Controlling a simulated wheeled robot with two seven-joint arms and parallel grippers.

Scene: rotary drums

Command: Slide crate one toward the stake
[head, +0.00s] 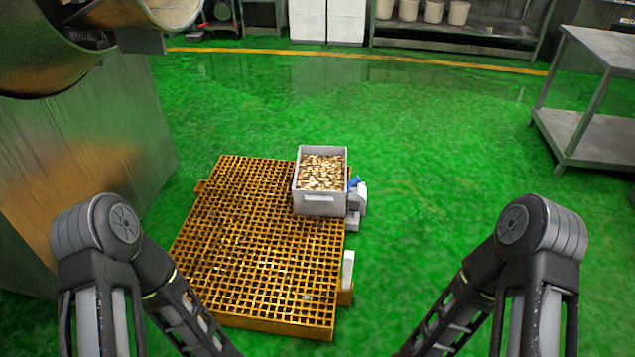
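A light grey crate (312,207) filled with small tan and brown pieces sits upright on the far right part of an orange grid platform (240,255). It is the only crate I see. A short white upright post (348,268) stands at the platform's right edge, nearer to me than the crate and apart from it; I cannot tell whether this is the stake. A grey and white fitting with a blue part (357,200) is just right of the crate. Both my forearms reach down out of the bottom of the head view, and neither gripper shows.
A large metal drum machine (85,160) stands at the left. A metal table (590,135) is at the right. A shelf with several pots (432,12) and white cabinets (327,20) are at the back. The green floor right of the platform is clear.

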